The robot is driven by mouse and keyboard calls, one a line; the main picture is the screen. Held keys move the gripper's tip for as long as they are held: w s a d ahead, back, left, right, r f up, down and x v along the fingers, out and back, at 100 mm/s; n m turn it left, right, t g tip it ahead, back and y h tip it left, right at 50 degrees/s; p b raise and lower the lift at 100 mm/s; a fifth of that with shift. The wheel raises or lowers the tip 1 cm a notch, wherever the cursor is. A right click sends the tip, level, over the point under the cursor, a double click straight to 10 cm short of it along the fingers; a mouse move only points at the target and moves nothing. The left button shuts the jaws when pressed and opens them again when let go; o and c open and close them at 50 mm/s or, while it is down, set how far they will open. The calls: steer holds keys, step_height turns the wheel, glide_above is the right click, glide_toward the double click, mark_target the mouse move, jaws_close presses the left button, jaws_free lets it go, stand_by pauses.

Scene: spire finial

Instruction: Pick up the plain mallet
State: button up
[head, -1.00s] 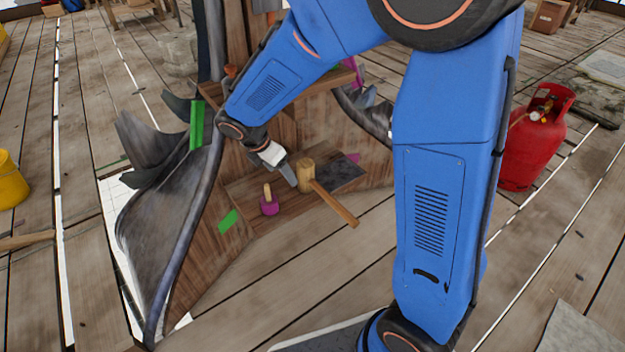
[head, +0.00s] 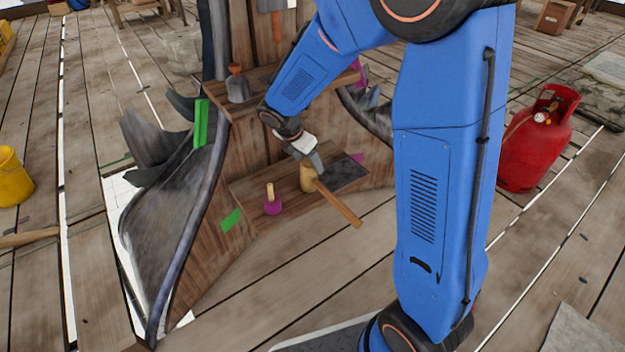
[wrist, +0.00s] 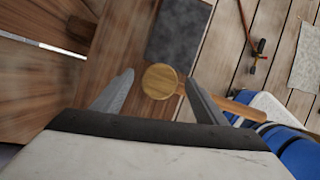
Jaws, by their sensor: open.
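The plain mallet has a pale wooden cylindrical head (head: 307,180) and a long wooden handle (head: 340,204). It rests on the lower wooden ledge (head: 290,205), with the handle sticking out past the ledge's front edge. My gripper (head: 311,164) is open, directly over the mallet head and partly hiding it. In the wrist view the round end of the mallet head (wrist: 159,82) shows between the two spread fingertips, and the handle runs right behind the right finger. I cannot tell whether a finger touches the mallet.
A small magenta-headed tool (head: 272,204) stands left of the mallet on the ledge. A dark flat slab (head: 350,173) lies to its right. A higher shelf (head: 250,104) holds a grey tool with an orange top (head: 237,85). A red gas cylinder (head: 540,145) stands far right.

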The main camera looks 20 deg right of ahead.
steer(key=shift+x, duration=1.15)
steer(key=c, duration=1.2)
steer(key=shift+r, duration=0.15)
